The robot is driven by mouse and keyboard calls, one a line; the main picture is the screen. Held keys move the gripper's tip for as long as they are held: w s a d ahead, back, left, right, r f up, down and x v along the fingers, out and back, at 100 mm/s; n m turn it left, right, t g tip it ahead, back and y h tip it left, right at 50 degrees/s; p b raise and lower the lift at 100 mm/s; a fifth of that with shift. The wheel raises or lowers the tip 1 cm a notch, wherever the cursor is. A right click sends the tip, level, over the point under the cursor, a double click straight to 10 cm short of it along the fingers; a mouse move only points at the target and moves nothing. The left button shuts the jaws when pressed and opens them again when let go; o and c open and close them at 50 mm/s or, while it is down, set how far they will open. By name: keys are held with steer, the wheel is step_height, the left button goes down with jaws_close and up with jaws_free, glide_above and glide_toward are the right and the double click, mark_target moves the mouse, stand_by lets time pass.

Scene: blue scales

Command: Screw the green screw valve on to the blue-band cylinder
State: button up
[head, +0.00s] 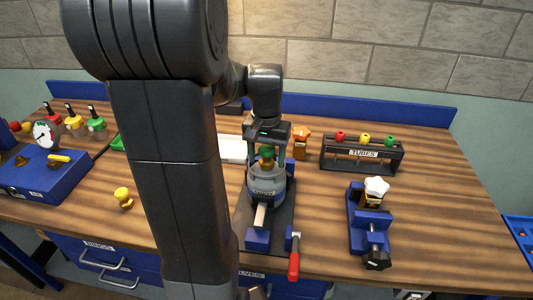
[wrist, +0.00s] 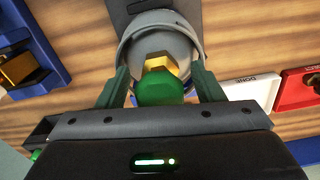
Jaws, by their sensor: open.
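The green screw valve (head: 267,152) has a green knob and a brass hex part. It sits at the top of a grey cylinder (head: 266,183) held upright in a dark stand. In the wrist view the green knob (wrist: 160,88) is nearest me, with the brass part and the cylinder's grey rounded collar (wrist: 160,28) beyond it. I cannot tell how far the valve is threaded in. My gripper (head: 268,141) is above the cylinder. In the wrist view its open fingers (wrist: 160,82) stand on either side of the knob, with a gap on both sides. The blue band is not clearly visible.
The stand has a red-handled lever (head: 294,258) at front right. A blue vise (head: 370,222) with a white-topped piece stands to the right. A tube rack (head: 362,155) is behind. A yellow valve (head: 123,196) and blue gauge box (head: 40,175) are left. Front-right wood is clear.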

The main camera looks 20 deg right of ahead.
mark_target(266, 148)
step_height(266, 148, up, 14)
stand_by(0.5)
steer(key=shift+f, duration=0.1)
stand_by(0.6)
step_height(266, 148, down, 14)
steer(key=shift+r, duration=0.3)
steer(key=shift+r, duration=0.1)
stand_by(0.4)
